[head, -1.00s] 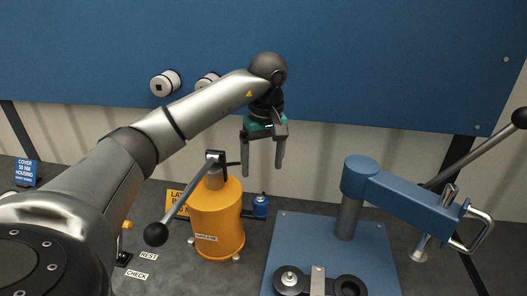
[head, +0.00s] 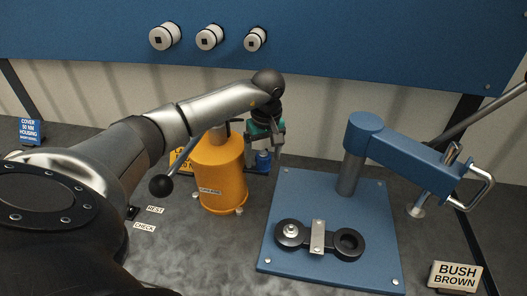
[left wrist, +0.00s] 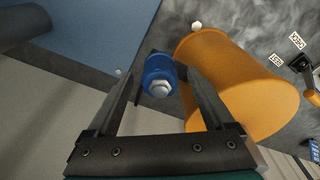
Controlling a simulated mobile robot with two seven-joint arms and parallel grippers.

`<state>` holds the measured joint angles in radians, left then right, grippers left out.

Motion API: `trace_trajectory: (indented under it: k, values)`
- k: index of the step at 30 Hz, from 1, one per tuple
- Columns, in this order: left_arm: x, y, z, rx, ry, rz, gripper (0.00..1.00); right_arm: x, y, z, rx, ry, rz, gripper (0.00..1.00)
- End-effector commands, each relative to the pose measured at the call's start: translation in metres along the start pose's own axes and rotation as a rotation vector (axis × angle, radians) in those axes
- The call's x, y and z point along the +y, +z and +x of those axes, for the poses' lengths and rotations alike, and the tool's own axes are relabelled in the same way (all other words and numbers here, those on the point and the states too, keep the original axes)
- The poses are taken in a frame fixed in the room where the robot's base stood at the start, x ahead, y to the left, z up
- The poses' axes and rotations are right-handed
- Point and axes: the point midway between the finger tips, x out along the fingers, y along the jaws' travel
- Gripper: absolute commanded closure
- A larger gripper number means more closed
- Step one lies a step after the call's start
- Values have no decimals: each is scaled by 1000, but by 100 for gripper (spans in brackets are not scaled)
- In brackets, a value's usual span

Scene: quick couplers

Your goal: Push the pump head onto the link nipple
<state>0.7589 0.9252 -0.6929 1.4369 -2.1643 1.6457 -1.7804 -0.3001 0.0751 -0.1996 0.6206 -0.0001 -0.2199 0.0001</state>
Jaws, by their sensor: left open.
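A blue cylinder with a pale metal tip, seemingly the pump head (head: 263,161), stands beside the orange grease pump (head: 220,178). My left gripper (head: 265,148) is open and points down at it. In the left wrist view the blue pump head (left wrist: 158,76) shows between the tips of the open left gripper (left wrist: 163,73), with a gap on each side; I cannot tell how deep it sits between them. The dark link (head: 296,236) lies on the blue plate, with a small metal nipple (head: 291,230) at its left end. My right gripper is not in view.
A black-knobbed lever (head: 161,186) sticks out left of the orange pump. The blue press arm (head: 405,160) and its post (head: 350,172) rise from the blue base plate (head: 300,192). A "BUSH BROWN" sign (head: 456,275) stands at the right front. White round fittings (head: 209,37) are on the back panel.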

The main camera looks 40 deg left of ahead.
Motion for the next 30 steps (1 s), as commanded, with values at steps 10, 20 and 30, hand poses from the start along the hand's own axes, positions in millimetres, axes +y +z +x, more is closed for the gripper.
trace_trajectory:
  k: [10,20,30]
  values:
    - [0,0,0,-1,0,0,39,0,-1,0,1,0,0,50]
    - [0,0,0,-1,0,0,76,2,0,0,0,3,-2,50]
    - [0,0,0,0,0,0,56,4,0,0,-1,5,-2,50]
